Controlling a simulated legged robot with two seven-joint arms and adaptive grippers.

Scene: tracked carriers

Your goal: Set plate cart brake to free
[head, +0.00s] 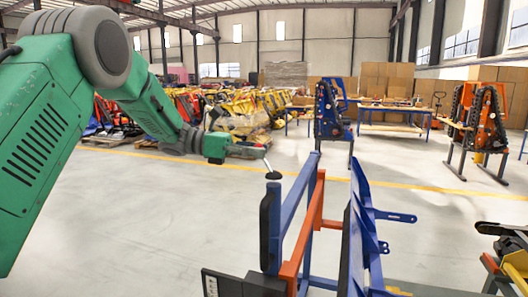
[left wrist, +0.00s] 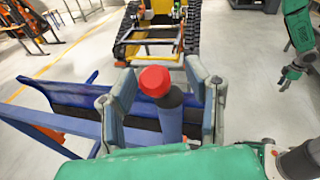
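My left gripper (head: 263,154) is just above that post, next to a short lever with a dark base. The fingers are apart, with a gap beside the lever. My right gripper (left wrist: 289,76) shows small at the right of the left wrist view; its fingers are too small to judge.
A blue cart panel (left wrist: 75,103) lies left of my left gripper in the wrist view. A tracked yellow carrier (left wrist: 150,38) stands beyond it. Blue and orange track units (head: 333,108) and workbenches (head: 390,122) stand farther back.

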